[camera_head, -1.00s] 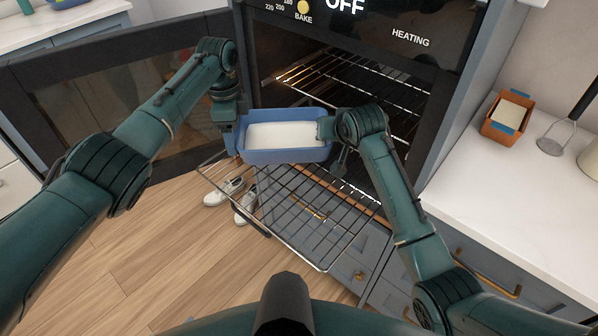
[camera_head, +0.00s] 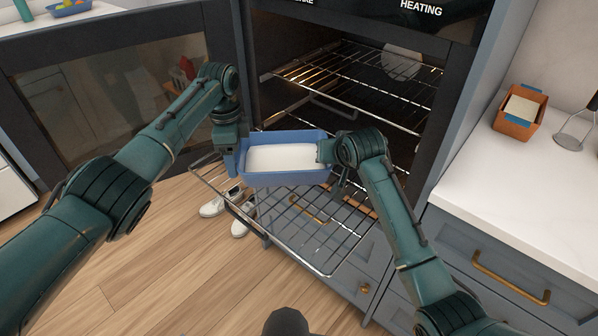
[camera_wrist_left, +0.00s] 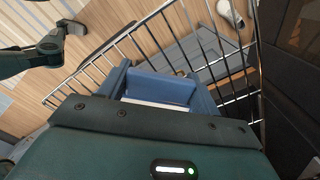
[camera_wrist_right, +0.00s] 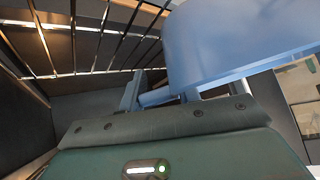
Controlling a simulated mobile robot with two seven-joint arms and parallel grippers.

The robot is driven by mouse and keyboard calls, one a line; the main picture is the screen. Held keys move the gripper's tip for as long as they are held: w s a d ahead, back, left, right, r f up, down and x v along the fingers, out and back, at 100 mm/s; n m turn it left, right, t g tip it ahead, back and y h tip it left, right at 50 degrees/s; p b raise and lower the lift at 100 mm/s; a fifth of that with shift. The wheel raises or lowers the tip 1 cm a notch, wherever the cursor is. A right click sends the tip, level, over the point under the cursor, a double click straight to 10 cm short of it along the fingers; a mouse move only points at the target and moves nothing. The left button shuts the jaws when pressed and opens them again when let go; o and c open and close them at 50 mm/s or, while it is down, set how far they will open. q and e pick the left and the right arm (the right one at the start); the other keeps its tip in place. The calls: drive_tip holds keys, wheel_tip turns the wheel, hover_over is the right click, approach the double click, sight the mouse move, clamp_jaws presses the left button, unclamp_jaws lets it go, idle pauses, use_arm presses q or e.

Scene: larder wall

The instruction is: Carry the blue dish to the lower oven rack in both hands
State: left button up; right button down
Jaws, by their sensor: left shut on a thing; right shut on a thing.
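The blue dish (camera_head: 286,178), with a white filling, is level over the pulled-out lower oven rack (camera_head: 318,262). My left gripper (camera_head: 233,150) is shut on its left end and my right gripper (camera_head: 325,152) on its right end. The dish also shows in the left wrist view (camera_wrist_left: 160,88), with the rack's wires below it, and in the right wrist view (camera_wrist_right: 230,45). I cannot tell whether its bottom touches the rack. The rack's rear part is hidden behind the dish and my right arm.
The upper rack (camera_head: 350,78) is inside the open oven above. The oven door (camera_head: 110,100) stands open at left. White shoes (camera_head: 222,202) lie on the floor beside the rack. An orange dish (camera_head: 519,112) stands on the right counter.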

use_arm(q)
drive_tip(key=shift+d+f, duration=0.1)
use_arm(e)
drive_tip(key=shift+f, duration=0.15)
